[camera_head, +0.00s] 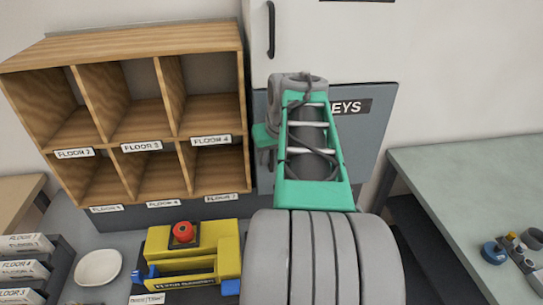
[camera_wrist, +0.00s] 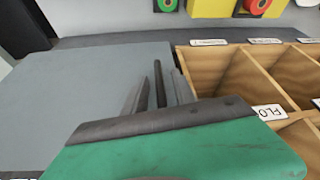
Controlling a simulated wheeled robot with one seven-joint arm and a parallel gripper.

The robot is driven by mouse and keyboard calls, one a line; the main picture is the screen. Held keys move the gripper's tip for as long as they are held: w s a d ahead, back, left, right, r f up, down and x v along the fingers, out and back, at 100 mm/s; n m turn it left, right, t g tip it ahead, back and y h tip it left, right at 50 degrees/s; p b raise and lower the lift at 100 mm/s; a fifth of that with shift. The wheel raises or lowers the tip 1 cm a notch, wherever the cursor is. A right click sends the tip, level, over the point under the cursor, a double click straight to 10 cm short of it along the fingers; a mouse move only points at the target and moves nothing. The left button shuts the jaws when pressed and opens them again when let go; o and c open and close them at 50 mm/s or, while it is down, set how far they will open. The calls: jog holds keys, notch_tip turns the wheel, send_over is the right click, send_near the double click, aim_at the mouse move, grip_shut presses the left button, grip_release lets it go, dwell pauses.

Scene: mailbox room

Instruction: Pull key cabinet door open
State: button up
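The key cabinet door (camera_head: 365,140) is a flat blue-grey panel with a black "KEYS" label (camera_head: 350,107), in the middle of the head view. It looks closed. My green and grey arm covers its left and middle part there, hiding the handle. In the wrist view the door (camera_wrist: 80,95) fills the left side. Its dark bar handle (camera_wrist: 159,88) stands near the door edge beside the wooden shelf. My gripper (camera_wrist: 162,76) has its two grey fingers apart, one on each side of the handle, with narrow gaps showing. I cannot tell how deep the handle sits between them.
A wooden pigeonhole shelf (camera_head: 160,90) with floor labels stands left of the cabinet. A white cabinet with its own black handle (camera_head: 271,30) is above. A yellow device with a red button (camera_head: 183,232) and a white bowl (camera_head: 98,267) lie below. A grey-green table (camera_head: 460,185) is at right.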

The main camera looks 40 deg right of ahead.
jog(key=shift+w+f, duration=0.1)
jog(key=shift+f, duration=0.25)
jog(key=shift+c, duration=0.3)
grip_shut()
dwell(0.9)
